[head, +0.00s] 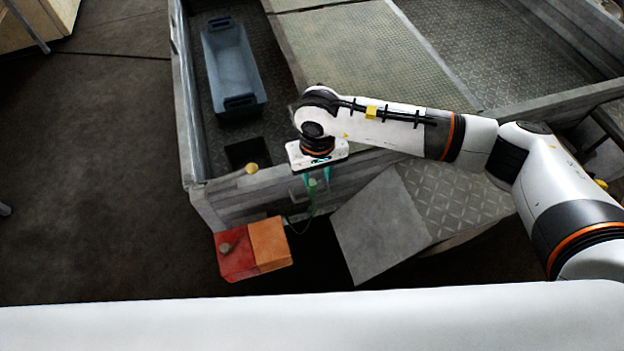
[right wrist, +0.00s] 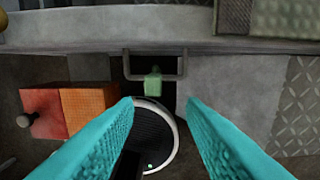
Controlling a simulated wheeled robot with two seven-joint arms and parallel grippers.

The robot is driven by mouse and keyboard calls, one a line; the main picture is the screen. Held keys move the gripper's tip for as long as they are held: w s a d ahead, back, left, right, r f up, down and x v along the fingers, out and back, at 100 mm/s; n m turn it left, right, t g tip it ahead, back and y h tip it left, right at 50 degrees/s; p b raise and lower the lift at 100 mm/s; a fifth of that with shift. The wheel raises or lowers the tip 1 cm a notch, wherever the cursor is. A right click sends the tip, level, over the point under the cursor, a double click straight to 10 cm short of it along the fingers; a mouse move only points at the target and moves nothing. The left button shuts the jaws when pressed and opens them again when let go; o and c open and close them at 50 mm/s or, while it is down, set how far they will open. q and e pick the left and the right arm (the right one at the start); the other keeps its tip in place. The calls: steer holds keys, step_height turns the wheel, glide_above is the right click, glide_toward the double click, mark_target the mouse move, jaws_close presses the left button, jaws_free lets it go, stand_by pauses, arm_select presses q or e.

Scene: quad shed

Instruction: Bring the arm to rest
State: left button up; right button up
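My right arm reaches in from the right over the grey metal trailer bed. My right gripper (head: 317,182) points down by the trailer's near edge, in front of its wall. In the right wrist view my right gripper (right wrist: 160,107) has its two teal fingers wide apart, with nothing gripped between them. A pale green piece (right wrist: 153,83) shows beyond the fingertips, at a metal loop handle (right wrist: 152,77). I cannot tell how far the fingers are from it. My left gripper is not in view.
A blue-grey bin (head: 232,65) lies in the trailer bed (head: 350,52). A red and orange light (head: 252,249) is at the trailer's near corner, left of the gripper. A grey plate (head: 380,225) is right of it. Open floor (head: 90,180) lies to the left.

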step_height(320, 180, up, 7)
steer(key=shift+f+b, duration=0.2)
steer(key=shift+b, duration=0.1)
